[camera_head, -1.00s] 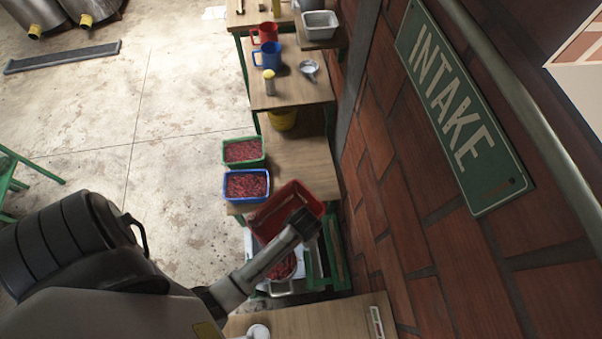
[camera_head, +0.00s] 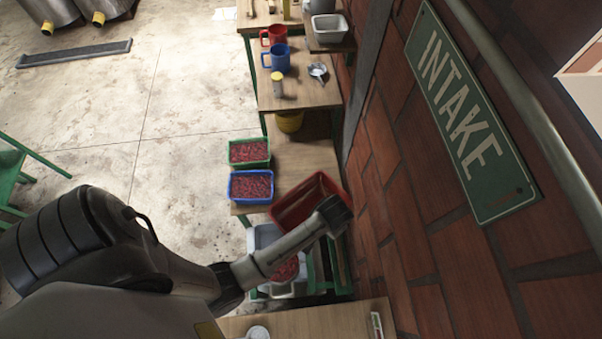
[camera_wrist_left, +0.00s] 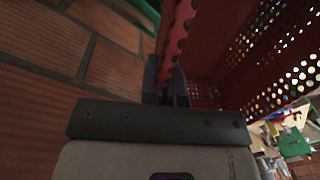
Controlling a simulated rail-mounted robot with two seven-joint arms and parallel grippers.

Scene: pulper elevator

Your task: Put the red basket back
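The red basket (camera_head: 293,208) looks empty and tilted, by the brick wall at the near right end of the bench with the green and blue baskets. It also fills the upper right of the left wrist view (camera_wrist_left: 215,45), with perforated walls. My left gripper (camera_head: 336,212) is at its wall-side rim. In the left wrist view the rim runs between the fingers of the gripper (camera_wrist_left: 167,85), which look closed on it. The fingertips are dark and partly hidden there. I cannot tell whether the basket touches the bench. My right gripper is not in view.
A green basket (camera_head: 249,142) and a blue basket (camera_head: 231,187), both full of red cherries, stand on the wooden bench (camera_head: 297,160). A light container of cherries (camera_head: 263,237) is below, partly hidden by my arm. The brick wall (camera_head: 398,200) with the INTAKE sign (camera_head: 470,115) is close on the right.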

